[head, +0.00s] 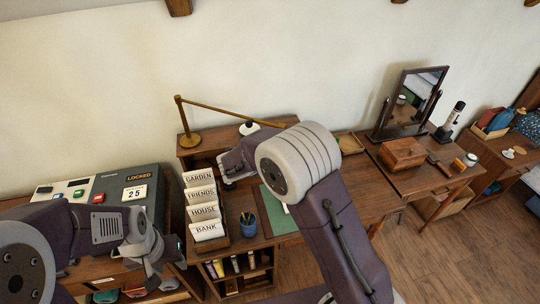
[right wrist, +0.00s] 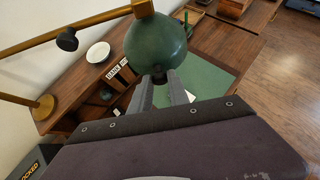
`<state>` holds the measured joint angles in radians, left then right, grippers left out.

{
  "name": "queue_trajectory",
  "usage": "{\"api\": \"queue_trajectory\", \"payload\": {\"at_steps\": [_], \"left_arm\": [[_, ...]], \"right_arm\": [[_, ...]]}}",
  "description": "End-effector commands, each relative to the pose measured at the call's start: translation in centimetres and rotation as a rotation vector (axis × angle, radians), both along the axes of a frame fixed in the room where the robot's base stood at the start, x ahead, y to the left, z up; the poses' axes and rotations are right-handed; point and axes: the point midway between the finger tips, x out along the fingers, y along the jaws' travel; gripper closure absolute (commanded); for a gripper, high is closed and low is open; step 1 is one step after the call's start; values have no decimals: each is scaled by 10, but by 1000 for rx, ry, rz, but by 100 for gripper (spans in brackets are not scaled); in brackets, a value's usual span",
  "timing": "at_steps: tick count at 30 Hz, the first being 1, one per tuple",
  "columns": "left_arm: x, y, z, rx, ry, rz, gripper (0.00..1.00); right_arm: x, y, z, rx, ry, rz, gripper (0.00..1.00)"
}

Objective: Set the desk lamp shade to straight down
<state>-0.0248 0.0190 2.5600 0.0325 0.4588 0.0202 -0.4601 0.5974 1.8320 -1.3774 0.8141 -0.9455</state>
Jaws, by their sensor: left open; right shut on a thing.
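The desk lamp has a brass base (head: 190,140) and a thin brass arm (head: 228,112) that reaches right. Its green shade (right wrist: 156,45) hangs at the arm's end in the right wrist view; in the head view my right arm hides it. A short dark knob (right wrist: 158,77) sticks out of the shade toward my right gripper (right wrist: 161,88), whose fingers are shut on it. The shade's rounded side shows and its opening is hidden, so I cannot tell its exact tilt. My left gripper (head: 152,262) is open and empty, low by the dark locked box.
The locked box (head: 135,195) stands at the left. A file rack (head: 207,208) and a pen cup (head: 248,222) stand on the desk beside a green mat (head: 278,212). A mirror (head: 413,102) and a wooden box (head: 402,153) stand farther right. Floor (head: 450,245) is clear at the right.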

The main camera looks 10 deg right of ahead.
Motion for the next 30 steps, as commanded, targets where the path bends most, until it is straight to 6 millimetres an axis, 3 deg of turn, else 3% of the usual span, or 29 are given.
{"api": "queue_trajectory", "payload": {"at_steps": [12,13,15,25,30], "left_arm": [[0,0,1,0,0,0,55],[0,0,1,0,0,0,55],[0,0,1,0,0,0,55],[0,0,0,0,0,0,55],[0,0,-5,0,0,0,55]], "right_arm": [[2,0,5,-3,-9,1,100],[2,0,5,-3,-9,1,76],[2,0,5,-3,-9,1,58],[-1,1,4,-2,-6,1,58],[-19,18,22,0,-10,4,58]]}}
